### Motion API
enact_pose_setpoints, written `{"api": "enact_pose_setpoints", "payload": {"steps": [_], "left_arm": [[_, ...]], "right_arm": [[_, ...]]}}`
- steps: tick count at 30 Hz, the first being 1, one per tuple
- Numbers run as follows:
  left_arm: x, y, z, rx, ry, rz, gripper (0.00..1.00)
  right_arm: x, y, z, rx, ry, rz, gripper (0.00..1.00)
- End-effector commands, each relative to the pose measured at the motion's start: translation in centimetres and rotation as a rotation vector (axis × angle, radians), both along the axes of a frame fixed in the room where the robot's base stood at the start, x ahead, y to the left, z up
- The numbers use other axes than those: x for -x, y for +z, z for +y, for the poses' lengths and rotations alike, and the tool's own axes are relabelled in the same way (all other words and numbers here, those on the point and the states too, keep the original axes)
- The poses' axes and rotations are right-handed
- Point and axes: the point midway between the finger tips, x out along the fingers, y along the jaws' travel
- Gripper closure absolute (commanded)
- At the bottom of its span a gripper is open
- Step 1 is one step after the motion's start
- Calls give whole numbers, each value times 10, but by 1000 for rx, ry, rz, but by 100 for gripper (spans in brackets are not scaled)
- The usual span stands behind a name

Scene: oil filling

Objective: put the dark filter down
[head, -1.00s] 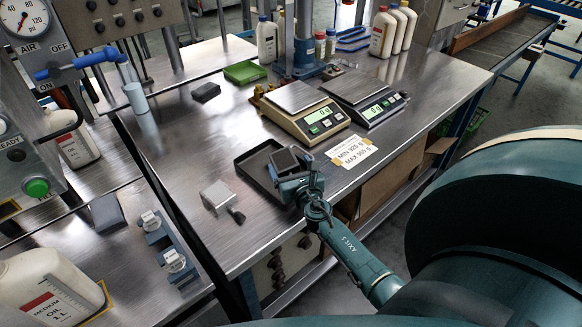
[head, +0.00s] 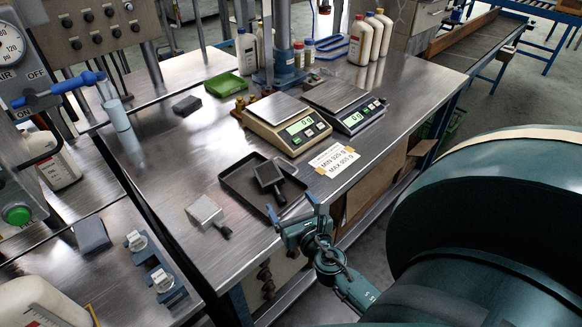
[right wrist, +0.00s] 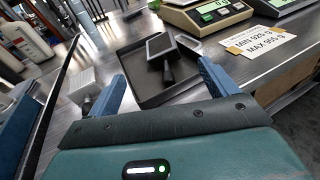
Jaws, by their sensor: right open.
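The dark filter (head: 268,173), a square dark panel in a lighter frame with a short black handle, lies in the black tray (head: 232,186) near the front edge of the bench. Its handle points toward my right gripper (head: 293,207). That gripper is open and empty, just in front of the tray, apart from the filter. In the right wrist view the filter (right wrist: 160,46) lies beyond the open jaws (right wrist: 160,74), in the tray (right wrist: 126,62). A second grey piece (right wrist: 189,43) shows beside it there; I cannot tell what it is. My left gripper is out of view.
A light grey filter-like piece (head: 204,209) with a black handle lies left of the tray. Two scales (head: 286,122) (head: 345,104) stand behind it, and a label card (head: 336,163) lies to the right. A green tray (head: 229,87) and bottles (head: 367,39) stand further back. Bare bench lies left of the scales.

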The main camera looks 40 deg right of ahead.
Motion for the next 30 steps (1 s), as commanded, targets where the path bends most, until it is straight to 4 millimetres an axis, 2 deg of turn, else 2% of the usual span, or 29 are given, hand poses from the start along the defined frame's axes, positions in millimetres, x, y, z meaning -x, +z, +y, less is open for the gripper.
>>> {"api": "enact_pose_setpoints", "payload": {"steps": [2,5,8,11,15,19,21,24,30], "left_arm": [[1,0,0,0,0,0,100],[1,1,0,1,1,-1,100],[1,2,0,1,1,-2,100],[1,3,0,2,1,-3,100],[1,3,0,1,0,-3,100],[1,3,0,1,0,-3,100],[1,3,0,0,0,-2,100],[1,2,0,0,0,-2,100],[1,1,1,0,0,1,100]], "right_arm": [[5,-1,4,-58,-6,-7,15],[13,-9,13,-288,-37,-31,15],[27,-24,31,-690,-108,-62,15],[45,-42,57,-1179,-232,-82,15],[76,-65,102,-1858,-498,-78,15],[102,-77,141,-2335,-795,-57,15],[113,-80,157,-2504,-937,-45,15],[123,-82,172,-2651,-1081,-36,15],[127,-82,179,-2718,-1154,-33,15]]}}
